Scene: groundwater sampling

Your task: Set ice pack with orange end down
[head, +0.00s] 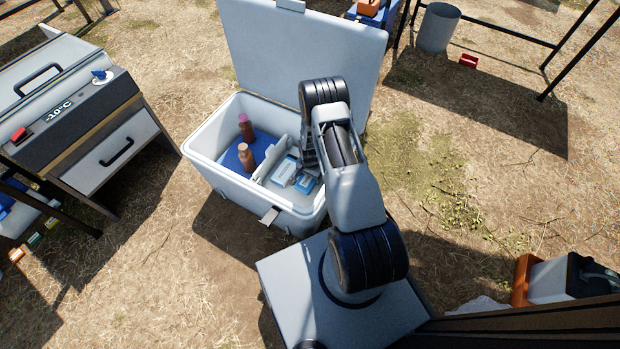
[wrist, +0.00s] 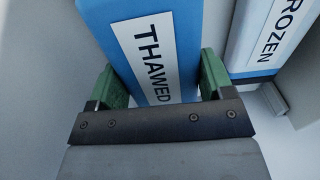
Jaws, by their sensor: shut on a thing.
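In the wrist view my gripper (wrist: 160,85) is shut on a blue ice pack (wrist: 152,45) with a white label reading THAWED. Its green finger pads sit on both sides of the pack. No orange end shows on the part I see; the pack's far end is out of frame. A second blue ice pack (wrist: 262,38), its label partly cut off and showing "ROZEN", lies to the right, apart from my gripper. In the head view my arm hides most of the gripper, over the right compartment of the open cooler (head: 212,165), where pale blue packs (head: 285,171) show.
The cooler's left compartment holds two brown bottles (head: 246,158) by a blue surface, behind a pale divider (head: 272,160). The raised lid (head: 300,50) stands behind my arm. A freezer unit (head: 85,120) reading -10°C stands left. Dry ground lies right of the cooler.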

